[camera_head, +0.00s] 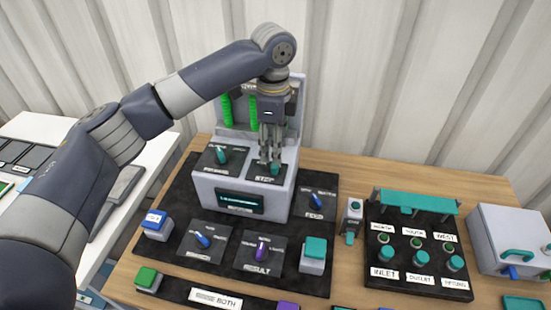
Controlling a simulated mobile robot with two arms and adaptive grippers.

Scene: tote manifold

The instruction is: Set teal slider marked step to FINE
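The teal slider marked STEP (275,169) sits on a dark plate on top of the grey machine (207,191). Its FINE marking is not readable, so its setting cannot be told. My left gripper (270,157) points straight down over this plate, its fingertips at or just above the teal knob. The fingers are close together and partly cover the slider's track; whether they touch or grip the knob is unclear. My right gripper is not in view.
A second teal knob (222,155) stands left on the same machine, with green cylinders (254,112) behind. Blue FEED (316,201) and purple RESULT (262,249) knobs are nearby. A teal-topped valve rack (415,201) and grey box (497,238) stand to the right.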

